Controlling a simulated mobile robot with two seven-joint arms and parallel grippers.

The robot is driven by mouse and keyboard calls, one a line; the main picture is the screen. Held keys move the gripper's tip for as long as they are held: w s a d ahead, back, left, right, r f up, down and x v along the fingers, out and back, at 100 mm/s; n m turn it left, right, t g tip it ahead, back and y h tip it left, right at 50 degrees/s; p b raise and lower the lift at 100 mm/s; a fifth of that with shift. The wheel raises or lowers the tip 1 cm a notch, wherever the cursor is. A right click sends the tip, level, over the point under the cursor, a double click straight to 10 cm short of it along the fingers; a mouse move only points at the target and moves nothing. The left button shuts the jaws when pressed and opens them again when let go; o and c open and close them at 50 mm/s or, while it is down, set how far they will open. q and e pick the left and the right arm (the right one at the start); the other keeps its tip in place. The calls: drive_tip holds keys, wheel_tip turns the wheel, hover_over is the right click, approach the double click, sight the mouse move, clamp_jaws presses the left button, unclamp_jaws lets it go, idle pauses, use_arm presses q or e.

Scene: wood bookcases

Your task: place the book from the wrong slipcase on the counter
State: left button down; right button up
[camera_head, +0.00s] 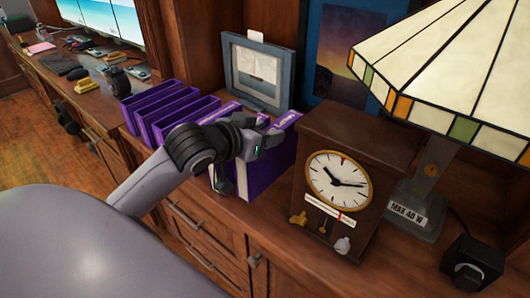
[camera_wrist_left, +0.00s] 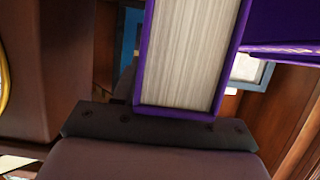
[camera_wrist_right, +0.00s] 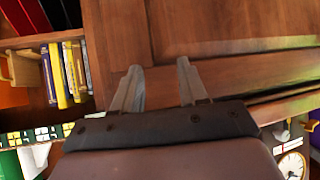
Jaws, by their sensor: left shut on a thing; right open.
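My left gripper (camera_head: 266,138) is shut on a purple book (camera_wrist_left: 190,55); its pale page edges face the camera in the left wrist view, between purple covers. In the head view the gripper is over purple volumes (camera_head: 272,175) beside the clock, and it hides part of them. I cannot tell there how far the held book stands out of its slipcase. Purple slipcases (camera_head: 160,102) stand in a row to the left on the counter (camera_head: 258,222). My right gripper (camera_wrist_right: 158,88) is open and empty in front of wood panels.
A wooden clock (camera_head: 338,185) stands close to the right of the purple volumes. A stained-glass lamp (camera_head: 455,65) and a black box (camera_head: 472,262) are farther right. A picture frame (camera_head: 257,75) stands behind. Yellow books (camera_wrist_right: 70,75) show in the right wrist view.

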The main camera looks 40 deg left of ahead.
sight(271, 155)
use_arm(q)
drive_tip(key=shift+f+b, duration=0.45)
drive_tip(key=shift+f, duration=1.6)
use_arm(e)
drive_tip(key=shift+w+a+f, duration=0.1)
drive_tip(key=shift+a+f, duration=0.1)
drive_tip(key=shift+f, duration=0.05)
use_arm(q)
drive_tip(key=shift+f, duration=0.15)
drive_tip(key=c, duration=0.6)
unclamp_jaws()
drive_tip(key=shift+f, duration=0.1)
